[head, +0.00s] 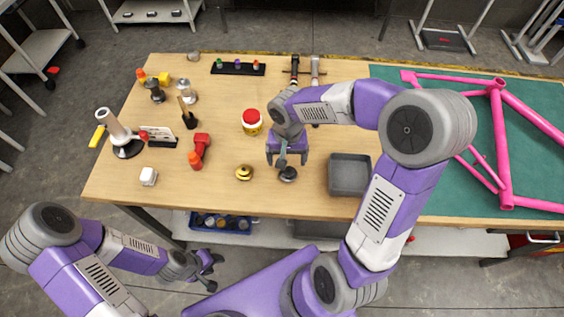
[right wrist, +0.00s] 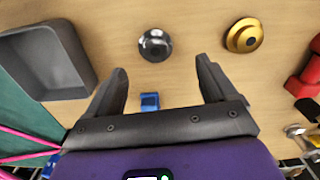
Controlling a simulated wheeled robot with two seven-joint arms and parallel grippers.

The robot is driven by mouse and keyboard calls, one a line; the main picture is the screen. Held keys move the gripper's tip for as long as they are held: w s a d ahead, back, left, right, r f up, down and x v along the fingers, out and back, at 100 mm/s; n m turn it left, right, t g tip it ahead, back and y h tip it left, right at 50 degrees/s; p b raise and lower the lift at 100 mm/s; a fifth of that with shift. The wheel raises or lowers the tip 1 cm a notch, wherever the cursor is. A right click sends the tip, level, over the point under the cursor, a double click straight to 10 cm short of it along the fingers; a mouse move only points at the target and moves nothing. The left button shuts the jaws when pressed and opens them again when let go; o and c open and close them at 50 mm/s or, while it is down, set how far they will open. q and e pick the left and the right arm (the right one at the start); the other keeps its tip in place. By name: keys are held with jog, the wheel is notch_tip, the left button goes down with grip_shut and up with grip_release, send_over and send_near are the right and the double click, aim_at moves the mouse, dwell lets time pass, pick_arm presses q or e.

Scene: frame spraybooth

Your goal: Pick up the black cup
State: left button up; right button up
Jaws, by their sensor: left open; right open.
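The black cup (head: 288,175) stands on the wooden table near its front edge, partly covered by my right gripper in the head view. In the right wrist view the black cup (right wrist: 155,45) is a round, shiny dark shape with a hole or knob at its middle, just beyond the fingertips and between their lines. My right gripper (head: 287,158) is open and empty, above or just behind the cup; its two fingers (right wrist: 160,75) show spread apart and not touching it. My left gripper (head: 212,272) is open and empty, low in front of the table.
A gold cup-like piece (head: 244,173) stands left of the black cup; it also shows in the right wrist view (right wrist: 243,36). A grey tray (head: 350,190) lies to the right. A red-lidded jar (head: 252,122) and a red tool (head: 200,147) stand further left. A pink frame (head: 503,150) lies on a green mat.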

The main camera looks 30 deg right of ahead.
aim_at(289, 171)
jog(key=shift+s+d+f+b, duration=0.15)
jog(key=shift+s+f, duration=0.15)
jog(key=shift+f, duration=0.35)
jog(key=shift+s+a+f+b, duration=0.15)
jog(key=shift+s+f, duration=0.1)
jog(key=shift+f, duration=0.35)
jog(key=f, duration=0.2)
jog(key=f+b, duration=0.1)
jog(key=f, duration=0.1)
jog(key=shift+w+d+f, duration=0.1)
jog(key=shift+w+d, duration=0.1)
pick_arm(q)
jog(key=shift+s+f, duration=0.35)
jog(key=shift+f, duration=0.45)
pick_arm(e)
jog(key=c, duration=1.1)
